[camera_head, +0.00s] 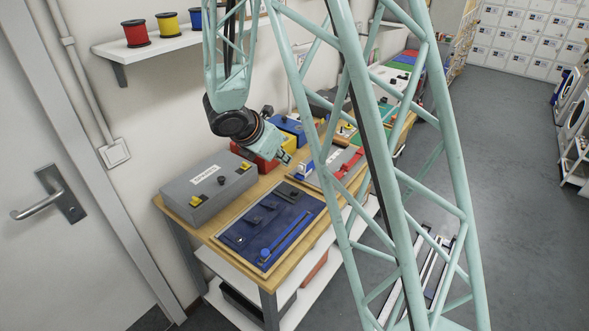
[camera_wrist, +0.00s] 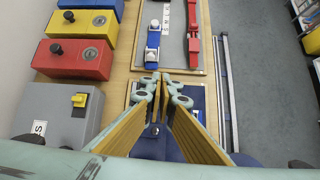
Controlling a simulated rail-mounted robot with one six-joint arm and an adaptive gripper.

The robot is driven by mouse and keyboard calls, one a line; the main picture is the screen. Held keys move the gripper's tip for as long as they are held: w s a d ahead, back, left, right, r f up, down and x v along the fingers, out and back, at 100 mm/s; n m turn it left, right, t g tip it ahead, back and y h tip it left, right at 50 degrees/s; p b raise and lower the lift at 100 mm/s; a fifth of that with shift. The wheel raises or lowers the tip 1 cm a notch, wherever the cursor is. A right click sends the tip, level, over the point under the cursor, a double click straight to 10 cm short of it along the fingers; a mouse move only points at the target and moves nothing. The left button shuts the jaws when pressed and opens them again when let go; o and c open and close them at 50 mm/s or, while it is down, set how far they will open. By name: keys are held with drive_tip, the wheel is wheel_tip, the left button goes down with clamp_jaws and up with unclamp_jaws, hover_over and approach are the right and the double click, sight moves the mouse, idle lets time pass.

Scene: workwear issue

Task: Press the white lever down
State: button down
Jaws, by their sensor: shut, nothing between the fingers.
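On a grey board (camera_wrist: 175,60) in the wrist view stands a blue piece with white parts, the likeliest white lever (camera_wrist: 154,24). In the head view its white part (camera_head: 308,167) shows small on the board behind the blue mat. I cannot tell its tilt. My gripper (camera_wrist: 165,78) is shut and empty, with its fingertips near the board's front edge, apart from the white part. In the head view my gripper (camera_head: 286,158) hangs above the bench, left of the board.
A red piece (camera_wrist: 193,45) stands right of the blue one. Red (camera_wrist: 72,59), yellow (camera_wrist: 82,28) and grey (camera_wrist: 62,105) boxes line the bench's left side. A blue mat (camera_head: 270,225) lies in front. My own lattice arm hides part of the bench in the head view.

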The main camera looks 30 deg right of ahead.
sight(301, 170)
drive_tip(key=shift+w+a+f+n, duration=0.3)
drive_tip(key=shift+w+f+n, duration=0.15)
drive_tip(key=shift+f, duration=0.4)
drive_tip(key=shift+w+a+f+n, duration=0.3)
drive_tip(key=shift+w+f, duration=0.2)
drive_tip(key=shift+f, duration=0.3)
drive_tip(key=shift+d, duration=0.1)
drive_tip(key=b+x, duration=0.1)
drive_tip(key=x, duration=0.9)
drive_tip(key=shift+b, duration=0.3)
drive_tip(key=shift+w+d+f, duration=0.1)
drive_tip(key=shift+w+d, duration=0.45)
drive_tip(key=shift+d, duration=0.2)
drive_tip(key=shift+w+d+f, duration=0.1)
drive_tip(key=shift+w+d, duration=0.45)
drive_tip(key=shift+d, duration=0.35)
drive_tip(key=shift+p, duration=0.65)
